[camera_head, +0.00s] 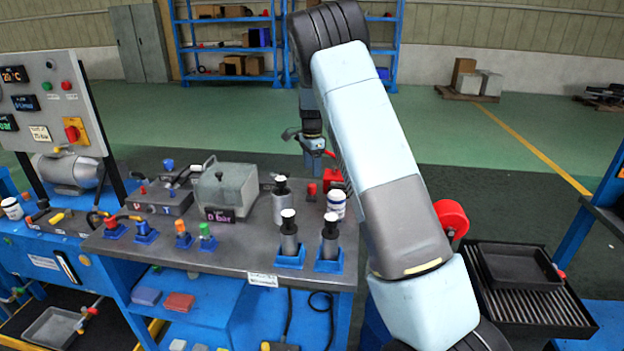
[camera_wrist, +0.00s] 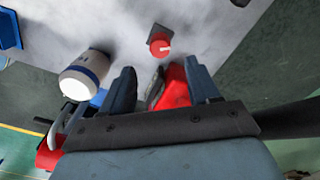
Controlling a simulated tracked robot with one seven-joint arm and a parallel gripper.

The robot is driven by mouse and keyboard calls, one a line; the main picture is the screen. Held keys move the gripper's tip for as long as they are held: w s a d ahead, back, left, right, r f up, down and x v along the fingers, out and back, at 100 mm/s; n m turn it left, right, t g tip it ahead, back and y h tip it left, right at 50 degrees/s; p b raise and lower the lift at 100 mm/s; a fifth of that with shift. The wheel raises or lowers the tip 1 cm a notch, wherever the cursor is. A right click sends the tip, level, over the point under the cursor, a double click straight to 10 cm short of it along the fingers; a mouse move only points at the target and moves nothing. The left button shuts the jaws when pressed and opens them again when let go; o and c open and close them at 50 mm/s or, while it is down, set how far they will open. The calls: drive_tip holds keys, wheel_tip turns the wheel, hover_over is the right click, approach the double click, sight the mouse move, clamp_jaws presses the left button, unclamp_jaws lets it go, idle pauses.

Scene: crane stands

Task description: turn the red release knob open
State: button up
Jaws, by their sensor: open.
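A small red knob with a pale pointer mark (camera_wrist: 160,46) sits on a dark square base on the bench in the wrist view. In the head view a small red knob (camera_head: 312,188) shows near the bench's back right, beside a red block. My gripper (camera_wrist: 161,72) is open. The knob appears just beyond its fingertips, roughly between them, and apart from them. A red body (camera_wrist: 175,88) shows between the fingers, nearer the right one; its contact with them cannot be told. In the head view my gripper (camera_head: 318,150) hangs above that bench corner.
A white jar with a blue band (camera_wrist: 86,74) stands left of the fingers in the wrist view; it is also on the bench in the head view (camera_head: 336,203). A grey tank (camera_head: 225,188) stands left.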

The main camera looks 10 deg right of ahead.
drive_tip(key=shift+r, duration=2.8)
drive_tip(key=shift+r, duration=0.1)
drive_tip(key=s+d+r+n+t+y, duration=0.1)
drive_tip(key=s+r+n, duration=0.3)
drive_tip(key=s+r, duration=0.6)
drive_tip(key=s+d+r+n+t, duration=0.1)
drive_tip(key=s+r+n+t, duration=0.15)
drive_tip(key=s+r, duration=0.8)
drive_tip(key=s+a+f+n+t+h, duration=0.1)
drive_tip(key=s+n, duration=0.8)
drive_tip(key=s, duration=1.9)
wheel_tip(320, 180, down, 2)
drive_tip(key=shift+s+a+f+t, duration=0.15)
drive_tip(key=shift+s+a+t, duration=0.15)
drive_tip(key=shift+t, duration=0.25)
